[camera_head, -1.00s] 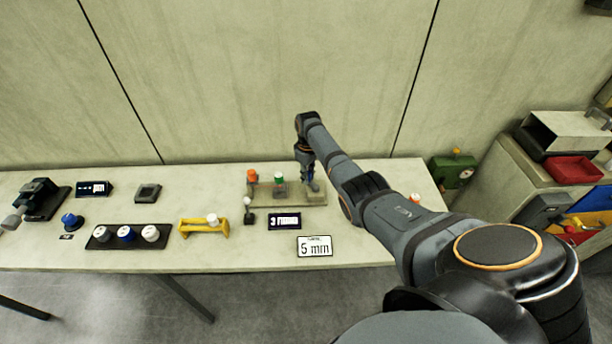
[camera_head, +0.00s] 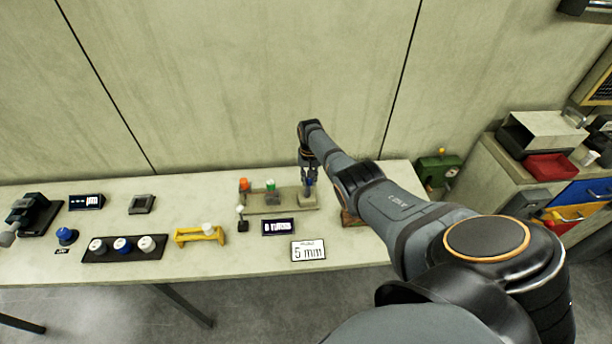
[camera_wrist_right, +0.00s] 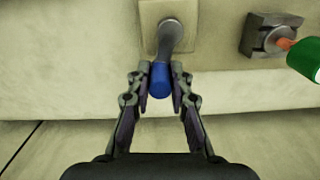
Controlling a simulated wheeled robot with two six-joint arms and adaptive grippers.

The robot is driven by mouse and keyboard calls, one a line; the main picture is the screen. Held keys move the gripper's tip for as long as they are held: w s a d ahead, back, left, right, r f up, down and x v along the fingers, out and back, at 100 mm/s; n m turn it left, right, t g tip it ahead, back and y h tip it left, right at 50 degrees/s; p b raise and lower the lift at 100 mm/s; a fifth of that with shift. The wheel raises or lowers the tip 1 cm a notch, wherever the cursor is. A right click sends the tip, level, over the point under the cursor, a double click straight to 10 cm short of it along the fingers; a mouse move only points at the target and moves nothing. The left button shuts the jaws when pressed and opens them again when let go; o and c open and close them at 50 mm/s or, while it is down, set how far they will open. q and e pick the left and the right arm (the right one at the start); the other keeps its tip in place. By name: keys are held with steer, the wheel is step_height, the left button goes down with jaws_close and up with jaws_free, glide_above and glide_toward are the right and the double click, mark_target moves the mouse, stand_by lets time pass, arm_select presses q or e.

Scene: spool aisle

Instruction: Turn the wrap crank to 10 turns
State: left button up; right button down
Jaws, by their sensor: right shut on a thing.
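The wrap crank's blue handle (camera_wrist_right: 160,80) sits between the two fingers of my right gripper (camera_wrist_right: 161,84), which is shut on it. Its grey crank arm (camera_wrist_right: 171,38) runs up to a pale square mount (camera_wrist_right: 168,12). In the head view my right gripper (camera_head: 308,176) reaches down over the right end of the beige spool fixture (camera_head: 256,204), where it partly hides the crank. A dark counter display (camera_head: 278,227) in front of the fixture shows a digit, perhaps 8, and "TURNS". My left gripper is not in view.
A green-topped part (camera_head: 270,184) and an orange-topped part (camera_head: 244,184) stand on the fixture beside the crank. A "5 mm" card (camera_head: 308,251) lies in front. A yellow holder (camera_head: 200,234) and a black tray rack (camera_head: 123,260) with several spools are at left.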

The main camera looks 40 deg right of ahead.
steer(key=m+p, duration=0.1)
steer(key=m, duration=0.1)
steer(key=s+d+m+p, duration=0.1)
steer(key=m, duration=0.1)
steer(key=shift+s+r+m+p, duration=0.2)
steer(key=shift+m+p, duration=0.1)
steer(key=shift+p, duration=0.05)
steer(key=m+p, duration=0.1)
steer(key=m, duration=0.1)
steer(key=s+m+p, duration=0.2)
steer(key=m, duration=0.1)
steer(key=shift+m+p, duration=0.3)
steer(key=shift+s+m+p, duration=0.5)
steer(key=shift+m+p, duration=0.15)
steer(key=shift+m, duration=0.55)
steer(key=shift+s+a+f+m+p, duration=0.1)
steer(key=shift+s+a+m+p, duration=0.15)
steer(key=shift+m, duration=0.55)
steer(key=shift+s+a+f+m+p, duration=0.1)
steer(key=shift+s+m+p, duration=0.1)
steer(key=shift+m, duration=0.6)
steer(key=shift+s+a, duration=0.1)
steer(key=c, duration=1.2)
jaws_free()
step_height(320, 180, up, 12)
